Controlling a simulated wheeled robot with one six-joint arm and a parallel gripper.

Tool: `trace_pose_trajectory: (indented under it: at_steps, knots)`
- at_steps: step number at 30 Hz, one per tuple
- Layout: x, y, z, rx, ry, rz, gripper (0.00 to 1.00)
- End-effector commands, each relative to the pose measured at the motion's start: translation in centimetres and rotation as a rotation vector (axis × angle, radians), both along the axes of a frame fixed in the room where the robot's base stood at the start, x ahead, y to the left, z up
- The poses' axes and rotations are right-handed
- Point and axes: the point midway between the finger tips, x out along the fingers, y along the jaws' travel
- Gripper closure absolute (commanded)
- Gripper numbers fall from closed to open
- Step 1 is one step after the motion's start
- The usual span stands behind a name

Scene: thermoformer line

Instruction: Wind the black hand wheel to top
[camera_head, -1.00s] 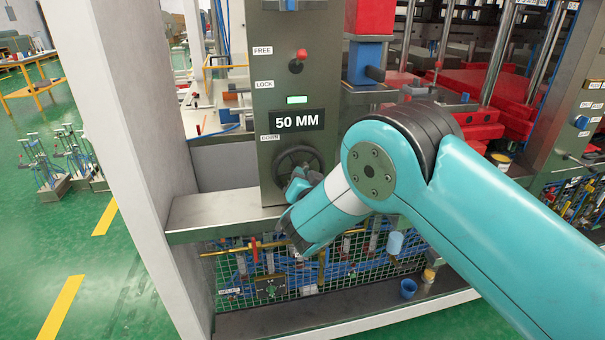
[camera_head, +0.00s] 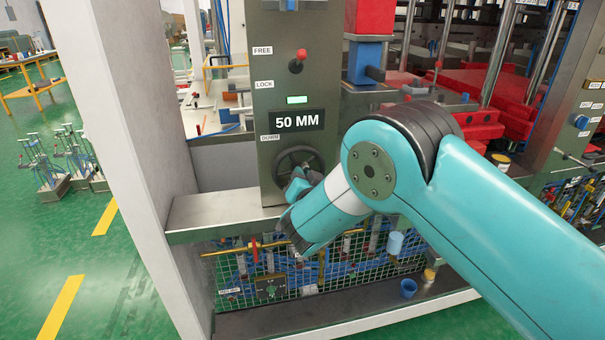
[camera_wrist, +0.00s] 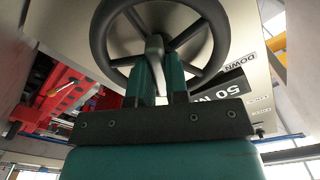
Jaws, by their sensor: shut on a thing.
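The black hand wheel (camera_head: 283,155) is on the grey panel (camera_head: 266,106), below the display reading 50 MM (camera_head: 297,121) and beside the DOWN label. In the wrist view the wheel (camera_wrist: 98,38) is a round rim with spokes. My gripper (camera_wrist: 157,72) is shut on the wheel, its two green fingers either side of a grey part near the wheel's centre. In the head view my gripper (camera_head: 300,183) is at the wheel's lower right, partly hidden by my arm.
A red-knobbed lever (camera_head: 299,60) sits between the FREE and LOCK labels. A metal ledge (camera_head: 215,208) juts out below the wheel. A pale post (camera_head: 130,120) stands at left. Red machine parts (camera_head: 480,120) are behind my arm.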

Motion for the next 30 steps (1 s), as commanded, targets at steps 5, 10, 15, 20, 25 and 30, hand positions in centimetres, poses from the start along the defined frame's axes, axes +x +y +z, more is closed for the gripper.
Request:
trace_pose_trajectory:
  at_steps: [5, 10, 15, 20, 25, 30]
  knots:
    - [-0.03, 0.05, 0.0, -0.05, -0.015, 0.001, 1.0]
    - [-0.02, 0.04, 0.02, -0.277, -0.08, 0.001, 1.0]
    - [-0.02, 0.04, 0.04, -0.402, -0.116, 0.001, 1.0]
    - [-0.02, 0.05, 0.03, -0.405, -0.117, 0.001, 1.0]
    - [-0.03, 0.05, 0.04, -0.456, -0.132, 0.002, 1.0]
    - [-0.03, 0.04, 0.1, -0.685, -0.198, 0.002, 1.0]
